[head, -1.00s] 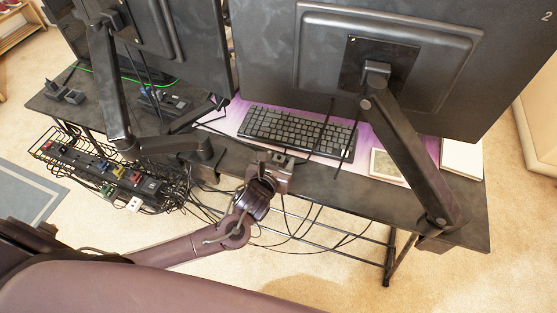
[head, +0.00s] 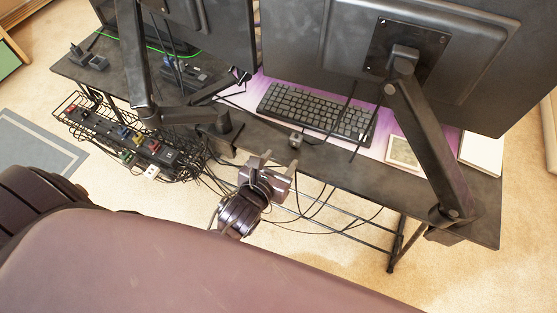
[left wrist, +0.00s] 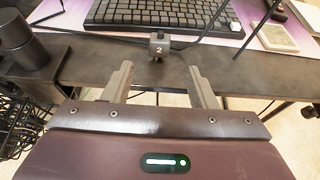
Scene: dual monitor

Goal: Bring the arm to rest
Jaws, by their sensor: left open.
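My left gripper (head: 280,159) is open and empty just off the desk's near edge, in the lower middle of the head view. In the left wrist view its two fingers (left wrist: 160,68) stand apart with a gap between them. A small grey block marked 2 (left wrist: 158,45) sits on the desk beyond the fingertips, apart from them. The same block (head: 295,139) shows near the desk's edge in the head view. My right gripper is not in view.
The dark desk (head: 330,170) carries two monitors on arms (head: 425,140), a keyboard (head: 318,110) and a white pad (head: 482,153). A cable tray (head: 125,140) with loose cables hangs at the left. Carpet (head: 340,245) is clear in front.

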